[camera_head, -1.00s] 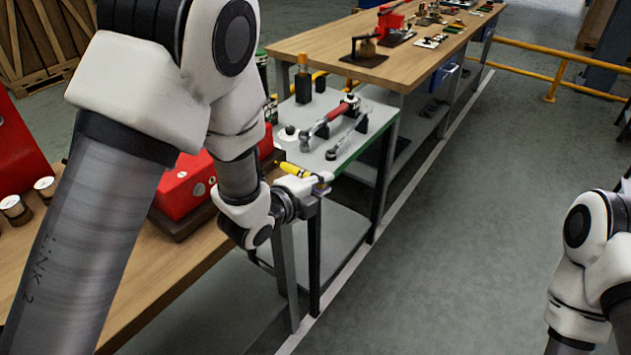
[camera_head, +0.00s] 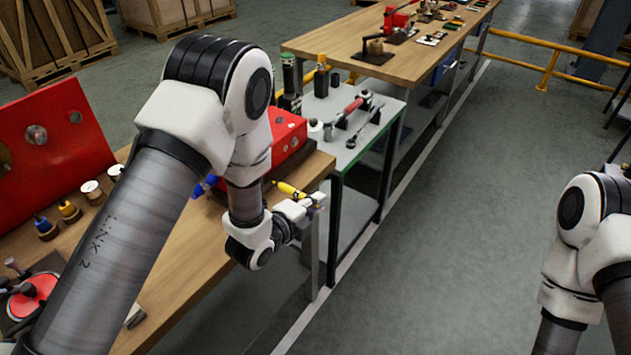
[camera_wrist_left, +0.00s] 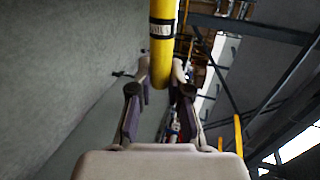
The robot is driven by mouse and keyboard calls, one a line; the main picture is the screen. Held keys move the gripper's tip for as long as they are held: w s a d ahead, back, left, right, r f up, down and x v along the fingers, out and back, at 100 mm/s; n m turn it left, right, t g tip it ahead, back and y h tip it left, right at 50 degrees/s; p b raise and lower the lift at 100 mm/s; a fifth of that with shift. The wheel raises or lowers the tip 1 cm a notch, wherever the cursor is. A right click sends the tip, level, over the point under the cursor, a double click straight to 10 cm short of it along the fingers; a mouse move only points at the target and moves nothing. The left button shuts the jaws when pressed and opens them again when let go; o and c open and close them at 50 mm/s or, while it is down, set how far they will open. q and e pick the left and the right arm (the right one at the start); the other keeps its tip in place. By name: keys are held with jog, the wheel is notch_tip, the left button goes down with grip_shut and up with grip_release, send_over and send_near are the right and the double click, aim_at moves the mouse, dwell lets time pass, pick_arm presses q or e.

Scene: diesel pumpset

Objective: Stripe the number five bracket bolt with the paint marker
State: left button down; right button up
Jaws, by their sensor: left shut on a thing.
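My left gripper (camera_head: 308,203) is shut on a yellow paint marker (camera_head: 288,189) and holds it in the air at the right end of the near wooden bench. In the left wrist view the marker (camera_wrist_left: 162,55) is gripped between the two fingers (camera_wrist_left: 161,82); it has a dark label band and its upper end runs out of the picture. I cannot pick out the number five bracket bolt in either view. Only part of my right arm shows at the right edge of the head view; its gripper is outside the picture.
The near bench (camera_head: 190,250) carries a red machine (camera_head: 285,138) and a red upright panel (camera_head: 50,140). A grey cart (camera_head: 345,150) with a red-handled tool (camera_head: 350,110) and bottles stands beyond. A longer bench (camera_head: 400,65) lies behind. The floor at right is clear.

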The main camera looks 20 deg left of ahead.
aim_at(297, 197)
pick_arm(q)
jog(key=shift+w+f, duration=0.2)
jog(key=shift+f, duration=0.05)
jog(key=shift+s+r, duration=0.2)
jog(key=shift+s, duration=0.1)
jog(key=shift+b, duration=0.45)
jog(key=a, duration=0.1)
jog(key=w+a, duration=0.1)
jog(key=a, duration=0.1)
jog(key=shift+w+a+f, duration=0.1)
jog(key=shift+w+a, duration=0.2)
jog(key=shift+a, duration=0.4)
jog(key=shift+w, duration=0.1)
jog(key=shift+f+b, duration=0.1)
jog(key=shift+b, duration=0.4)
jog(key=shift+a, duration=0.15)
